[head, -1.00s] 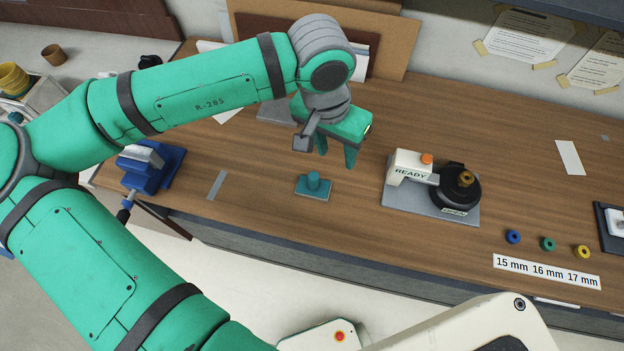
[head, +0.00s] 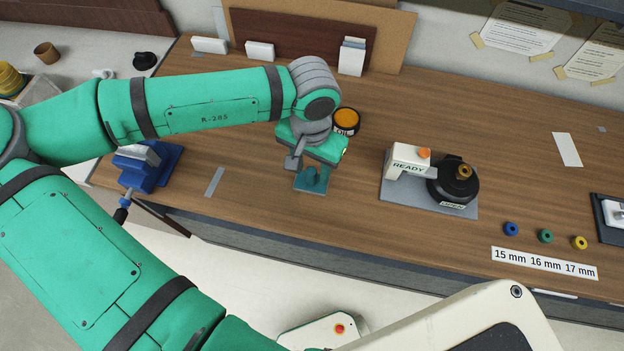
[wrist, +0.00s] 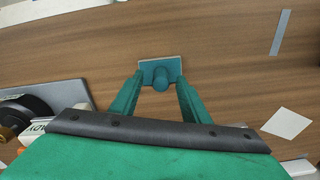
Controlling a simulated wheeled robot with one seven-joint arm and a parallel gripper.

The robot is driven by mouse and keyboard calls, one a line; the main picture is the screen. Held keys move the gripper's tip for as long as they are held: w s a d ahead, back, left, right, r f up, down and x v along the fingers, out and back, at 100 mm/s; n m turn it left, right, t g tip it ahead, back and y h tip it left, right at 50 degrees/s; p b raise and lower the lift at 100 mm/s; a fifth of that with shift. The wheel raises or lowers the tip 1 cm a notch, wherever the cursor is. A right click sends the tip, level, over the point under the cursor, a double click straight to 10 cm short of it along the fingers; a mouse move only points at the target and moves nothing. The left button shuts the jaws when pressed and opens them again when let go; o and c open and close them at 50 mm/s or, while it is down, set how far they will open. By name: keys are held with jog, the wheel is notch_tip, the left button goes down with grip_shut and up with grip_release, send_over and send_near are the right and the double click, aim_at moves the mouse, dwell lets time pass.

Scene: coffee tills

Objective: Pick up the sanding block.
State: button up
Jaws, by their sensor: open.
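The sanding block (head: 310,182) is a small teal plate with a round knob on top. It sits on the wooden bench near its front edge. My gripper (head: 312,172) is over it, and in the head view the gripper hides part of the knob. In the wrist view the sanding block (wrist: 160,72) shows just ahead of the fingertips, with its knob between the lines of the two fingers. My gripper (wrist: 159,84) is open and empty in the wrist view. Whether the fingers reach the knob's height is hard to tell.
A grey-based device marked READY (head: 408,160) stands to the right. An orange-topped tin (head: 346,121) is behind my gripper. A blue vise (head: 148,170) is at the left. Coloured rings (head: 545,236) lie at the right. The bench around the block is clear.

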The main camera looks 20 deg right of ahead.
jog(key=shift+w+f, duration=0.15)
jog(key=shift+f, duration=1.25)
jog(key=shift+c, duration=0.7)
grip_shut()
jog(key=shift+r, duration=0.1)
